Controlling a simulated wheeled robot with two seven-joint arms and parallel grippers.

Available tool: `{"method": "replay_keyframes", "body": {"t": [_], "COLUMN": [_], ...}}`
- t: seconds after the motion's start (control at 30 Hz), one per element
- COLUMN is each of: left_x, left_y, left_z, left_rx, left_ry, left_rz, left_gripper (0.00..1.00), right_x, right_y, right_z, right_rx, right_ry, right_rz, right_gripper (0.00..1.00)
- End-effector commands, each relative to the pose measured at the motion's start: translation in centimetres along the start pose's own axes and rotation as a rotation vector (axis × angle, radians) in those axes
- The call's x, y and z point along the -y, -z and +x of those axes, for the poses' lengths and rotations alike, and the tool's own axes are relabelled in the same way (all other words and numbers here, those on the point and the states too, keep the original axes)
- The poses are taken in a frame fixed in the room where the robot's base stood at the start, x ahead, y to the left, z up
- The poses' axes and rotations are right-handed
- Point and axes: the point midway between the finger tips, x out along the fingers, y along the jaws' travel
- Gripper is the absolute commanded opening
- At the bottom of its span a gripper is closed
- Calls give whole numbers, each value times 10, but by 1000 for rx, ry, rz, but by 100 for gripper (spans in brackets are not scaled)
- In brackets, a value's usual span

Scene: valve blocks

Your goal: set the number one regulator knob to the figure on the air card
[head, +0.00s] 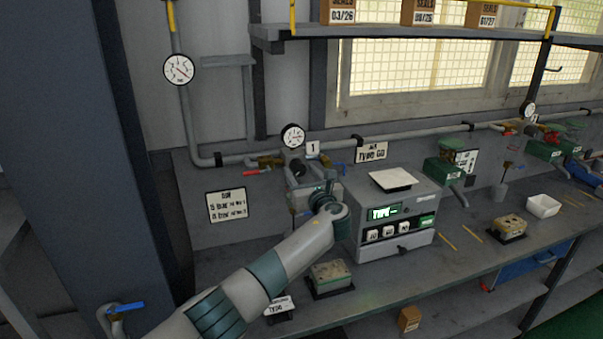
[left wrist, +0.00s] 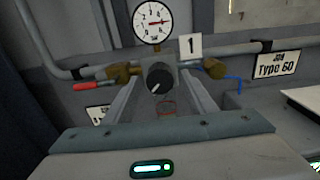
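The number one regulator has a dark round knob (left wrist: 158,77) with a pale pointer mark aimed down and left. Its gauge (left wrist: 152,22) sits just above, with a red needle pointing right; the gauge also shows in the head view (head: 292,136). A white plate marked 1 (left wrist: 190,46) stands beside it. A white card (head: 227,206) with several printed lines hangs on the wall at left; its lettering is too small to read surely. My left gripper (left wrist: 160,92) is open, a finger on either side below the knob. Contact with the knob cannot be told. My right gripper is out of view.
A job card (head: 371,152) reads TYPE 60. A grey box (head: 396,205) with a lit green display stands right of my left arm. A red lever (left wrist: 90,86) and a blue lever (left wrist: 236,82) flank the regulator. A block (head: 330,275) lies on the bench.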

Motion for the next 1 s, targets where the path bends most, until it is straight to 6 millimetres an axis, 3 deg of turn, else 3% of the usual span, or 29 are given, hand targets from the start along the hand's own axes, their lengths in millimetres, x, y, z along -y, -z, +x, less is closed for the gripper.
{"method": "replay_keyframes", "body": {"t": [0.33, 0.57, 1.0], "left_x": [0, 1, 1], "left_y": [-2, 0, 2], "left_z": [-2, -14, -72], "left_rx": [3, 3, 3], "left_ry": [1, 2, 3], "left_rz": [-2, -3, -4], "left_gripper": [51, 51, 51], "right_x": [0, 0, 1], "right_y": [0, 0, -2], "right_z": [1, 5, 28], "right_rx": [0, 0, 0], "right_ry": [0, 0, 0], "right_rz": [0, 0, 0], "right_gripper": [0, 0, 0]}}
